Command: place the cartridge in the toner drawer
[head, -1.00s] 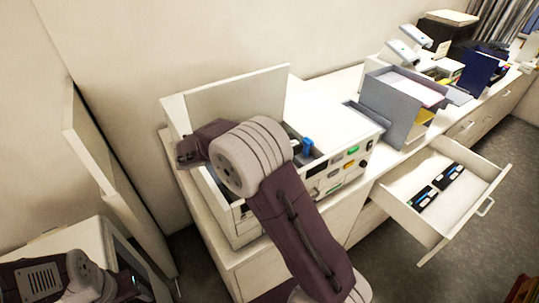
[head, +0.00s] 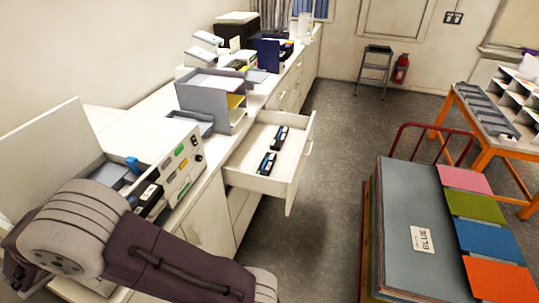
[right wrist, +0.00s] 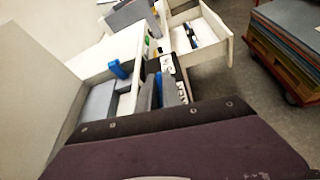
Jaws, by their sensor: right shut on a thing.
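An open white drawer (head: 243,181) juts from the counter front and holds a row of black cartridges (head: 268,163) with blue and white marks. The drawer also shows in the right wrist view (right wrist: 214,48). A white office machine (head: 178,190) with a raised lid stands on the counter, with a blue part (head: 133,163) inside. My right arm crosses the lower left of the head view, in front of the machine. My left gripper is out of view.
A grey tray stack (head: 207,103) with papers stands beyond the machine on the counter. A stack of large boards (head: 400,225) with coloured tabs stands at the right. The grey floor (head: 315,190) between drawer and boards is clear.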

